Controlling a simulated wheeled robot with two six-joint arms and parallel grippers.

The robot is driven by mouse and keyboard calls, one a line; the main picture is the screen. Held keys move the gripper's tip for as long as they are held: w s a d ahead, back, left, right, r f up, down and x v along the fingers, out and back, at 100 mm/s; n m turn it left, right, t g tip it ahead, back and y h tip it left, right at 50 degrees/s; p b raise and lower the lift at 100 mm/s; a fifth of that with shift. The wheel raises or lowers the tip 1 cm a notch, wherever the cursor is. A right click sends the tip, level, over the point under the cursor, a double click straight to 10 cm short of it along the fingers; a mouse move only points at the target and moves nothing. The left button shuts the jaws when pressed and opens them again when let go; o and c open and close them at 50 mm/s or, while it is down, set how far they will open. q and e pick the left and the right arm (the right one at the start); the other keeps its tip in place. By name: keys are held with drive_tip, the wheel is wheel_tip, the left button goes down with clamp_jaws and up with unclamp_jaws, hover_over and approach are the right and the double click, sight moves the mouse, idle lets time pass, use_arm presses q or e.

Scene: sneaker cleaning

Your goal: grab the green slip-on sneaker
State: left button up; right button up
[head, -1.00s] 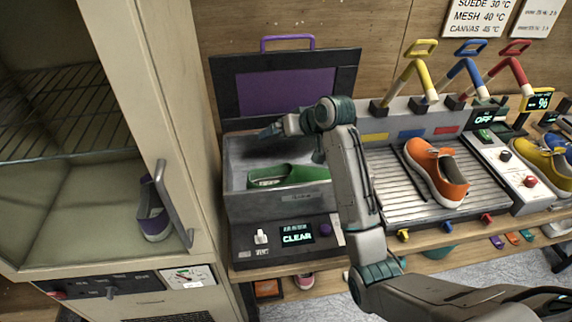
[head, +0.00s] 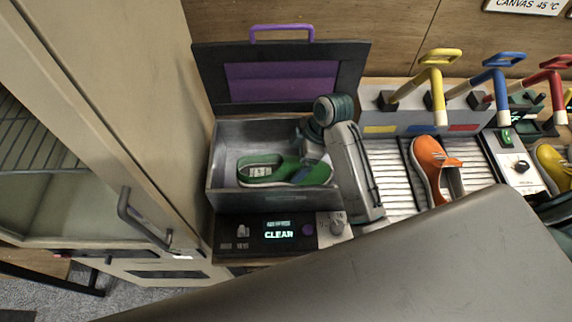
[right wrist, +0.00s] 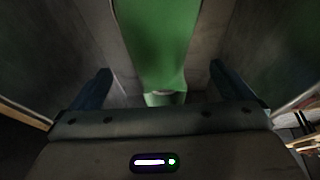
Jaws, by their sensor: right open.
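The green slip-on sneaker (head: 262,172) lies in the open grey metal box (head: 228,135), its toe toward the right. In the right wrist view the sneaker (right wrist: 160,45) runs down the middle, between and beyond the two finger tips. My right gripper (head: 316,165) reaches down into the box at the sneaker's right end and covers part of it. In the right wrist view the right gripper (right wrist: 160,85) is open, with a gap on each side of the sneaker. My left gripper is in neither view.
The box's lid with a purple panel (head: 280,83) stands open behind it. A panel reading CLEAR (head: 280,231) is in front. An orange sneaker (head: 427,165) lies on the ribbed rack at right. A cabinet door with a handle (head: 135,222) stands at left.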

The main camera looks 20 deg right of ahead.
sight(286, 170)
drive_tip(key=shift+a+f, duration=0.4)
drive_tip(key=shift+f, duration=0.1)
drive_tip(key=shift+w+f, duration=0.1)
drive_tip(key=shift+f, duration=0.25)
drive_tip(key=shift+w+f+p, duration=0.1)
drive_tip(key=shift+f+p, duration=0.2)
drive_tip(key=p+x, duration=0.2)
drive_tip(key=x, duration=0.2)
drive_tip(key=shift+a+p, duration=0.15)
drive_tip(key=shift+p, duration=0.15)
drive_tip(key=shift+a+f, duration=0.15)
drive_tip(key=shift+f, duration=0.3)
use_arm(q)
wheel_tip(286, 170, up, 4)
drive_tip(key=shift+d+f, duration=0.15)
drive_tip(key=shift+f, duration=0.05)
use_arm(e)
drive_tip(key=c, duration=1.1)
